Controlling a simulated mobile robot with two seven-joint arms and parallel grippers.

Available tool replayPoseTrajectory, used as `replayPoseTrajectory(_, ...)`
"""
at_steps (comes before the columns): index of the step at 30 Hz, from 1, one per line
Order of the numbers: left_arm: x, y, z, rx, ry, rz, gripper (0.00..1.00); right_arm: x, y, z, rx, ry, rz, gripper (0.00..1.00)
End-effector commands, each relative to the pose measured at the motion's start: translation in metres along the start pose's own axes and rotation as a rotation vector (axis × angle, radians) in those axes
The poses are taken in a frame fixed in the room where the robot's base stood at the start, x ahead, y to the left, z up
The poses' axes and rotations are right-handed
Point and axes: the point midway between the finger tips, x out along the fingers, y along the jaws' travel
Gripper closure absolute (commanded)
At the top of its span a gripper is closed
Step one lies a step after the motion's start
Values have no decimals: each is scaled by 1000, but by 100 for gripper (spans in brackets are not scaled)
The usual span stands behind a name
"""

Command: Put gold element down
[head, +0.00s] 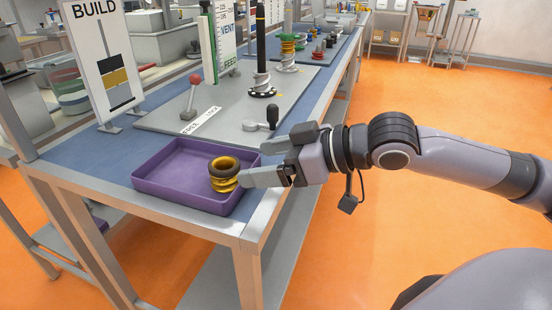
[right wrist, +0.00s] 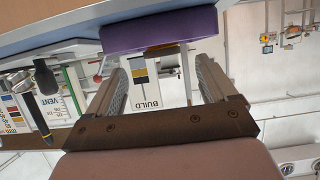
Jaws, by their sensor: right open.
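The gold element (head: 224,184) is a squat, ribbed gold piece with a dark ring on top. It sits upright in the right part of the purple tray (head: 160,184) in the head view. My right gripper (head: 251,163) is open at the tray's right side, its fingers pointing left over the rim. One fingertip is close beside the gold element; I cannot tell whether they touch. In the right wrist view the two fingers (right wrist: 160,70) are spread with nothing held between them. My left gripper is not in view.
A grey board behind the tray carries a red-knobbed lever (head: 193,94), a black-knobbed lever (head: 271,115) and a dark post (head: 261,60). A BUILD sign (head: 105,60) stands at the left. The tray's left part is empty. The table edge runs along the right.

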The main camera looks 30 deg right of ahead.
Motion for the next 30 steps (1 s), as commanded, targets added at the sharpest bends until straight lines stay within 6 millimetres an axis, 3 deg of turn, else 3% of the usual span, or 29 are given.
replayPoseTrajectory(9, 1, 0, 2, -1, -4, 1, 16, -17, -1, 0, -2, -2, -2, 15)
replayPoseTrajectory(30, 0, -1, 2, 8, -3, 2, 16, -18, -2, -1, -2, -1, -4, 15)
